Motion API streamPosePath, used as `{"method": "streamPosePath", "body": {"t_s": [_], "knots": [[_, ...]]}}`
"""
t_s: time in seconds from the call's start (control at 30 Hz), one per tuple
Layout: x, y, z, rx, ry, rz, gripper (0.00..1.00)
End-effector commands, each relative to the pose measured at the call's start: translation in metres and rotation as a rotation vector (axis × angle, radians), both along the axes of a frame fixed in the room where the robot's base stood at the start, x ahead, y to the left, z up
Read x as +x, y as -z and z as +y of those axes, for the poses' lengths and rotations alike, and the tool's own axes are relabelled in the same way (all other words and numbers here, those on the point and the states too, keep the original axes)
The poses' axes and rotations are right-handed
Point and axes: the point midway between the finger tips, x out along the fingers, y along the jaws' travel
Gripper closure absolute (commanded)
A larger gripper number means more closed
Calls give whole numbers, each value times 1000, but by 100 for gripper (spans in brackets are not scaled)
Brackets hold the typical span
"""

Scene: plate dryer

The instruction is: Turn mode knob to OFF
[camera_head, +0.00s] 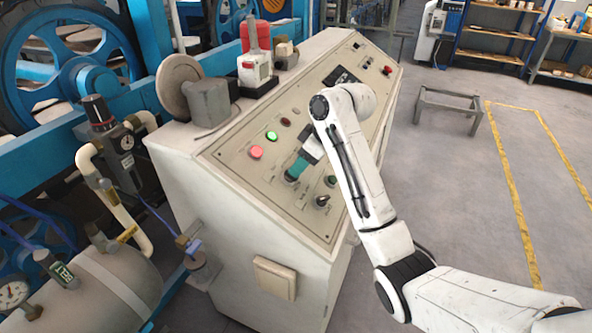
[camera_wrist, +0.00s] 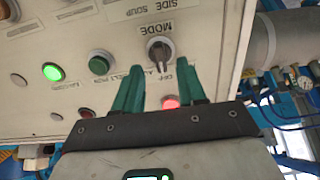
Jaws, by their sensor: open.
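The mode knob (camera_wrist: 160,52) is a dark round knob with a grey pointer, under the upside-down word MODE on the control panel (camera_wrist: 215,20). In the wrist view its pointer faces down the picture, toward my gripper. Small lettering beside it is partly hidden by the right finger. My gripper (camera_wrist: 161,70) is open, with its two teal fingers apart and the pointer in line with the gap between them. I cannot tell whether they touch the knob.
A lit red button (camera_wrist: 170,103), a green button (camera_wrist: 99,64) and a lit green button (camera_wrist: 52,72) are near the fingers. Open floor (camera_head: 455,180) lies right of the console.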

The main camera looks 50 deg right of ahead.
Motion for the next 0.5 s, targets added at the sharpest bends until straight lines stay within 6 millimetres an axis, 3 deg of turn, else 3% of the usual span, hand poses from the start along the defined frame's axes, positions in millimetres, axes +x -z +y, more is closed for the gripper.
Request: {"method": "streamPosePath", "body": {"t_s": [0.27,0.5], "knots": [[-26,-50,-11,-2,2,-1,60],[-34,-61,-13,0,1,0,60]]}}
